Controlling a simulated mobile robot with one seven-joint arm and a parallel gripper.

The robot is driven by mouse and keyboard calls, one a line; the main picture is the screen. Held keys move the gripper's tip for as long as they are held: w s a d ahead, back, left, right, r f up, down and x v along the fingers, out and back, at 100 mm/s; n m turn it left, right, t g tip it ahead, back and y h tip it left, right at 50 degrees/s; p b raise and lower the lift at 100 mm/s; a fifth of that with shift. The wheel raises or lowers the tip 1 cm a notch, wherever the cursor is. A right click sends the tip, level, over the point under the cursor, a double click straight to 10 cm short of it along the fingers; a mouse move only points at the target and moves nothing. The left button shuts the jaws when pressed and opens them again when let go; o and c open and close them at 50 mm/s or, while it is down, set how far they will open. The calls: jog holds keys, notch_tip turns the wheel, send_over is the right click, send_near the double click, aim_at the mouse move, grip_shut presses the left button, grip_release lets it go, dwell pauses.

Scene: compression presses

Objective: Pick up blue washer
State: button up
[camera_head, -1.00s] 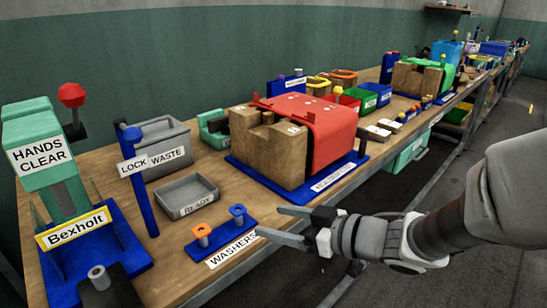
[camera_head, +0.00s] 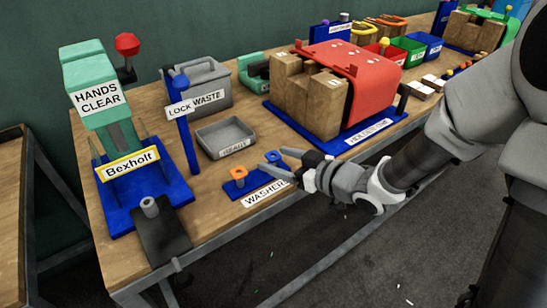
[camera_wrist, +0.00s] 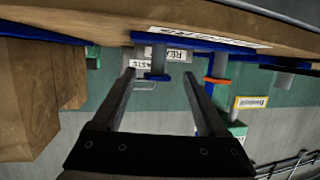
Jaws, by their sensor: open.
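The blue washer (camera_head: 273,156) sits on a short grey post on a blue base (camera_head: 233,189) labelled "WASHERS". An orange washer (camera_head: 239,172) sits on a second post to its left. My gripper (camera_head: 267,160) is open and empty, reaching in from the right, with its fingertips close to the blue washer. In the wrist view, which is upside down, the blue washer (camera_wrist: 157,78) shows in line with the gap between my two fingertips (camera_wrist: 157,73). The orange washer (camera_wrist: 217,81) is outside the right finger. I cannot tell whether the fingers reach around the blue washer.
A grey tray (camera_head: 225,134) stands behind the washers. A red press fixture (camera_head: 372,75) with wooden blocks stands behind my arm. The table's front edge runs below my gripper.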

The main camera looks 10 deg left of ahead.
aim_at(271, 155)
jog(key=shift+r+b+x, duration=0.2)
jog(key=shift+b+x, duration=0.6)
jog(key=shift+x, duration=1.95)
jog(key=shift+w+d, duration=0.1)
jog(key=shift+w, duration=0.1)
grip_shut()
